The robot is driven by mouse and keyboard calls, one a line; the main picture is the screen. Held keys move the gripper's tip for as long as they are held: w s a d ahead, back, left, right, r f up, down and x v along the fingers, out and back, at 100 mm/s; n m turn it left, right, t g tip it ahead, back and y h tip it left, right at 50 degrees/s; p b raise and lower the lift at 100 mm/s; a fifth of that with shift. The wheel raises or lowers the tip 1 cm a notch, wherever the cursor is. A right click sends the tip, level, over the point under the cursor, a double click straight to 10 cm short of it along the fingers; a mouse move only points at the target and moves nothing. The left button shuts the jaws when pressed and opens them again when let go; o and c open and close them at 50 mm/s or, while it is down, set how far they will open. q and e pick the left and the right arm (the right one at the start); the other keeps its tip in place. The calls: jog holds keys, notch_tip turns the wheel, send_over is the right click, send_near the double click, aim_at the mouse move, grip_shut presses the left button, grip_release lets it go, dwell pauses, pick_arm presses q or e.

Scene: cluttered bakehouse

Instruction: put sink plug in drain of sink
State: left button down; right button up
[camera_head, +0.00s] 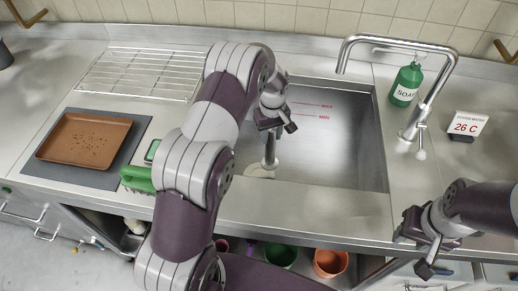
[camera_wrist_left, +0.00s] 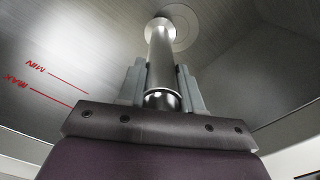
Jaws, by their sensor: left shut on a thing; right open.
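The sink (camera_head: 345,150) is a steel basin with red MAX and MIN marks on its back wall. My left gripper (camera_head: 271,132) is inside it, shut on the sink plug (camera_head: 270,152), a steel tube that hangs upright below the fingers. In the left wrist view the plug (camera_wrist_left: 161,55) runs from between the fingers (camera_wrist_left: 162,90) toward the round pale drain (camera_wrist_left: 184,30). The plug's far end overlaps the drain's edge, off its centre; I cannot tell whether it touches. In the head view the drain (camera_head: 257,173) is partly hidden. My right gripper (camera_head: 424,246) is open and empty, in front of the counter.
A tall tap (camera_head: 432,92), a green soap bottle (camera_head: 406,84) and a 26 C sign (camera_head: 467,124) stand right of the sink. A green brush (camera_head: 137,179), a brown tray (camera_head: 62,148) and a wire rack (camera_head: 140,72) are left. Buckets (camera_head: 330,263) sit below.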

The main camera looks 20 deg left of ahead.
pick_arm(q)
jog(key=s+a+f+p, duration=0.1)
jog(key=s+a+f, duration=0.1)
jog(key=f, duration=0.4)
jog(key=shift+a+f, duration=0.15)
jog(key=shift+a, duration=0.35)
jog(key=shift+s, duration=0.15)
